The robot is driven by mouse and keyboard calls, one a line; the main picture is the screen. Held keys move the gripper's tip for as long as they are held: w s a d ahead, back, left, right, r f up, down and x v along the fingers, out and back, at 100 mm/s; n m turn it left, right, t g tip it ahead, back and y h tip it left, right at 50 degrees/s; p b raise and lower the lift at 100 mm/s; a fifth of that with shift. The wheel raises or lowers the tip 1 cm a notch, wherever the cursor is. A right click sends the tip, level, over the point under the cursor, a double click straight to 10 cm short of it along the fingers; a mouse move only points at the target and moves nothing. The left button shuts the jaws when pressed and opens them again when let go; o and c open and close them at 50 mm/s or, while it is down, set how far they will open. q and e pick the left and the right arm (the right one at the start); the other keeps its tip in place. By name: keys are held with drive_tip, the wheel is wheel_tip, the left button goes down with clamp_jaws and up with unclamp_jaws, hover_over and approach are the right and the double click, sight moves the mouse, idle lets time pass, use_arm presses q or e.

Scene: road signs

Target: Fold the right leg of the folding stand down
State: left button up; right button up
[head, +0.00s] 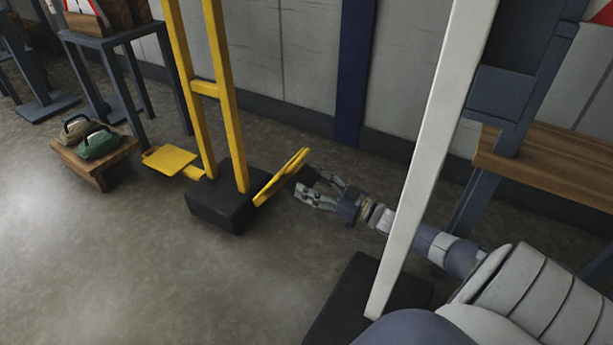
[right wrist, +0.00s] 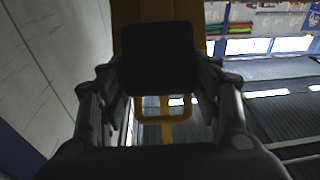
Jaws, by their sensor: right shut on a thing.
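The yellow folding stand (head: 229,100) rises from a black base block (head: 222,205). Its left leg (head: 170,160) is low and out to the side, its flat plate about level. Its right leg (head: 281,178) slants up and outward from the base, with a black end piece on its outer side. My right gripper (head: 312,187) reaches in from the right and is shut on this black piece. In the right wrist view the black piece (right wrist: 158,60) sits between the fingers, with yellow leg (right wrist: 158,12) behind it. My left gripper is out of view.
A white post (head: 430,150) on a black base (head: 345,295) stands close to my right arm. A wooden bench (head: 550,165) is at the right. A low wooden platform (head: 85,165) with two kettle-like objects is at the left. The front-left floor is clear.

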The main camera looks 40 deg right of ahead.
drive_tip(key=shift+s+f, duration=0.2)
drive_tip(key=shift+f, duration=0.5)
drive_tip(key=o, duration=1.5)
drive_tip(key=shift+w+a+f, duration=0.1)
drive_tip(key=shift+c, duration=0.2)
drive_tip(key=shift+o, duration=0.3)
drive_tip(key=shift+w, duration=0.15)
drive_tip(key=shift+r, duration=0.25)
drive_tip(key=v, duration=1.2)
